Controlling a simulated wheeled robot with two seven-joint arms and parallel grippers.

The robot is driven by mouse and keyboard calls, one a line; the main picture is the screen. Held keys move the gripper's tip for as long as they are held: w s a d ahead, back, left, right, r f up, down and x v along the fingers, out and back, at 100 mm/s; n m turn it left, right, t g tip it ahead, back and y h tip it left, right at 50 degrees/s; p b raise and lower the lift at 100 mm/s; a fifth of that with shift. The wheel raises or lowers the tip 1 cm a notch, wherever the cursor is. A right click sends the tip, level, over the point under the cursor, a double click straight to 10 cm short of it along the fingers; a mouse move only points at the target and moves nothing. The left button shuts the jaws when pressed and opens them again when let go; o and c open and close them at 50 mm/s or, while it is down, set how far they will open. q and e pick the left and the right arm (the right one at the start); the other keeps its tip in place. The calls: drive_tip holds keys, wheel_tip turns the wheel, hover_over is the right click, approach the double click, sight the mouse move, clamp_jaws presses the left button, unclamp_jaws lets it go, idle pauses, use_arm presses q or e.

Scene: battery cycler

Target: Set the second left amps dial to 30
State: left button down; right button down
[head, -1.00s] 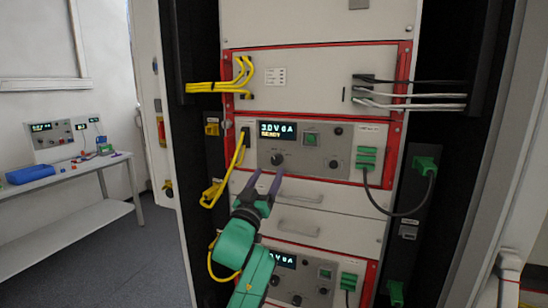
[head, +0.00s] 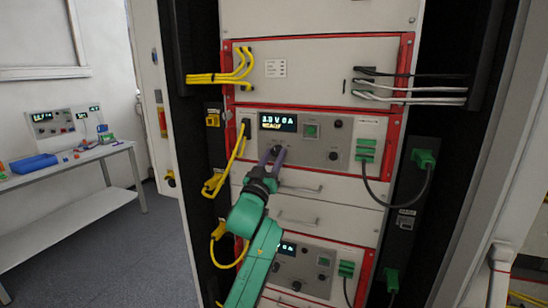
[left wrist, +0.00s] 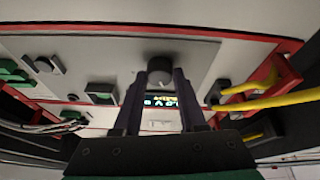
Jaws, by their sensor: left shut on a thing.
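The upper cycler unit has a grey panel (head: 320,149) with a lit display (head: 278,122). The display reads roughly "3.0V 0A" with a second line that looks like "READY"; the digits are blurred. A round dark dial (head: 277,149) sits below the display, and its label is too small to read. It also shows in the left wrist view (left wrist: 159,68), between the fingertips. My left gripper (head: 271,156) reaches up from below and is shut on this dial. In the left wrist view its two purple fingers (left wrist: 159,80) flank the dial. My right gripper is out of view.
Another cycler unit with its own display (head: 288,247) is lower in the rack, partly behind my left arm. Yellow cables (head: 236,160) hang left of the dial; a dark cable (head: 372,190) loops at the right. A bench (head: 70,171) stands at the far left.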

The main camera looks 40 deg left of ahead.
use_arm(q)
drive_tip(key=shift+m+h, duration=0.3)
drive_tip(key=shift+m, duration=0.2)
drive_tip(key=m+h, duration=0.1)
drive_tip(key=m, duration=0.1)
drive_tip(key=m+h+p, duration=0.1)
drive_tip(key=m, duration=0.2)
drive_tip(key=shift+a+r+t+h, duration=0.15)
drive_tip(key=shift+t+h, duration=0.25)
drive_tip(key=m+h+p, duration=0.2)
drive_tip(key=m, duration=0.3)
drive_tip(key=shift+r, duration=0.1)
drive_tip(key=m+g+h+p, duration=0.1)
drive_tip(key=m+p, duration=0.1)
drive_tip(key=m, duration=0.1)
drive_tip(key=m+g+h+p, duration=0.1)
drive_tip(key=m+p, duration=0.1)
drive_tip(key=m, duration=0.2)
drive_tip(key=shift+s+a+r+h, duration=0.1)
drive_tip(key=shift+a+r+h, duration=0.1)
drive_tip(key=shift+h, duration=0.2)
drive_tip(key=shift+f+m+g+p, duration=0.1)
drive_tip(key=shift+m+g+p, duration=0.5)
drive_tip(key=shift+m, duration=0.6)
drive_tip(key=shift+c, duration=2.3)
unclamp_jaws()
